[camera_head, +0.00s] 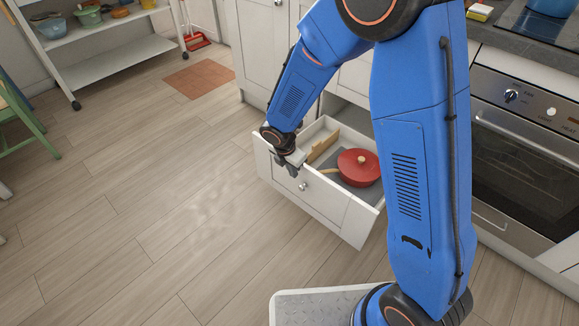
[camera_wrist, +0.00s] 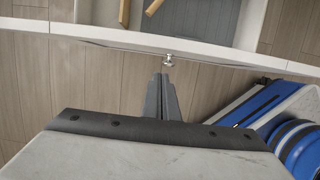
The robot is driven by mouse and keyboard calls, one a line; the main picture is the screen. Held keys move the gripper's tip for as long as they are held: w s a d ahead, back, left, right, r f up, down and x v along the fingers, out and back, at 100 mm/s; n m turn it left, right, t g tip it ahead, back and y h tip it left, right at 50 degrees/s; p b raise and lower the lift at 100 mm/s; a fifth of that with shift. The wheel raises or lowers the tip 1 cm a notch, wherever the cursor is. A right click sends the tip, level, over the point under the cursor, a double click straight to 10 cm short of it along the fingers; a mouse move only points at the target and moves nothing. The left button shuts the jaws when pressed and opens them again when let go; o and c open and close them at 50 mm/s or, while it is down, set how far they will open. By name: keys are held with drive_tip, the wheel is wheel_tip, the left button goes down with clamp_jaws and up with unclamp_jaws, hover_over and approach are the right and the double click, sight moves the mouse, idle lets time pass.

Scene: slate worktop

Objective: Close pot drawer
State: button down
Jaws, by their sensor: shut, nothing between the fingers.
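The pot drawer (camera_head: 330,207) is a white drawer pulled out from the cabinet, with a round metal knob on its front. A red lidded pot (camera_head: 358,167) sits inside it at the right, with a wooden divider to its left. My gripper (camera_head: 294,170) is shut and empty at the left part of the drawer front. In the wrist view my gripper (camera_wrist: 164,78) points at the drawer front, its tips just below the knob (camera_wrist: 168,60). I cannot tell whether the tips touch the drawer.
The oven (camera_head: 525,150) stands right of the drawer. A white trolley (camera_head: 115,58) with bowls stands at the back left, with a green chair (camera_head: 18,125) at the left edge. The wooden floor (camera_head: 170,220) before the drawer is clear.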

drive_tip(key=shift+w+d+r, duration=0.15)
drive_tip(key=shift+w+d, duration=1)
